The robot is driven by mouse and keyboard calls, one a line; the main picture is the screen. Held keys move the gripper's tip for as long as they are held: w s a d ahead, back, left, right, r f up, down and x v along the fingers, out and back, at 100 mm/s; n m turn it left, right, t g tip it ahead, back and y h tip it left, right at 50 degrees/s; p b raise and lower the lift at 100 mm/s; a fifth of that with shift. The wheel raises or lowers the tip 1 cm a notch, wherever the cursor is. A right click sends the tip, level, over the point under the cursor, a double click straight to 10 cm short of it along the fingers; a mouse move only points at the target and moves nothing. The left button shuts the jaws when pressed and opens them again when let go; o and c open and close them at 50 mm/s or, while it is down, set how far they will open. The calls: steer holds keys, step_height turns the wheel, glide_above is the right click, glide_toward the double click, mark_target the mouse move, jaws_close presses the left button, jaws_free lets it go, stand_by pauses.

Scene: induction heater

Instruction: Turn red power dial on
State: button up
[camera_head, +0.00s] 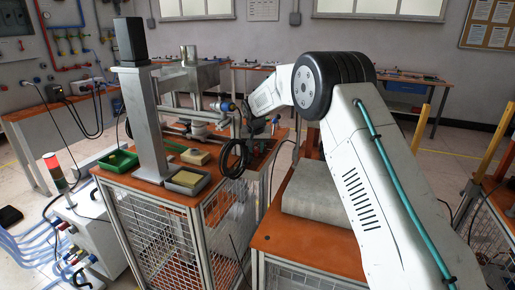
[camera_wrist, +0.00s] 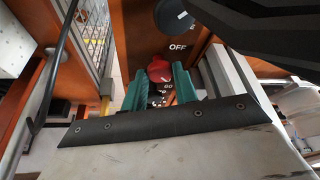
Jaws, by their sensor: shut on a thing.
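The red dial (camera_wrist: 158,70) shows in the wrist view, just above the picture's middle, on an orange panel. My gripper (camera_wrist: 160,76) has its two teal fingers on either side of the dial and is shut on it. White lettering reading "OFF" is on the panel above and right of the dial. More white marks show just below the dial, partly hidden between the fingers. The dial's exact pointing direction is hard to tell. In the head view the dial cannot be made out, and my arm reaches toward the orange-topped workbench (camera_head: 148,189).
A dark round part (camera_wrist: 172,15) sits above the "OFF" lettering. A wire-mesh side (camera_wrist: 88,40) is at the upper left. A red-topped signal light (camera_head: 51,160) stands at left.

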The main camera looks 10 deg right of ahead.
steer(key=o, duration=1)
steer(key=shift+c, duration=0.2)
steer(key=v, duration=0.7)
steer(key=shift+s+r, duration=0.2)
steer(key=shift+r, duration=0.2)
steer(key=s+d+r, duration=0.1)
steer(key=s+r, duration=0.4)
steer(key=s, duration=0.5)
steer(key=s+d+r+n+g, duration=0.1)
steer(key=s+d+r, duration=0.1)
steer(key=s+r, duration=0.5)
steer(key=s+d+r, duration=0.1)
steer(key=s+r, duration=0.2)
steer(key=s, duration=0.9)
steer(key=s+f+n+g, duration=0.1)
steer(key=s+f, duration=0.2)
steer(key=s, duration=1.2)
steer(key=s+f+n+g+y, duration=0.1)
steer(key=s+f, duration=0.2)
steer(key=s, duration=1.2)
steer(key=shift+d+f, duration=0.3)
steer(key=shift+d, duration=0.1)
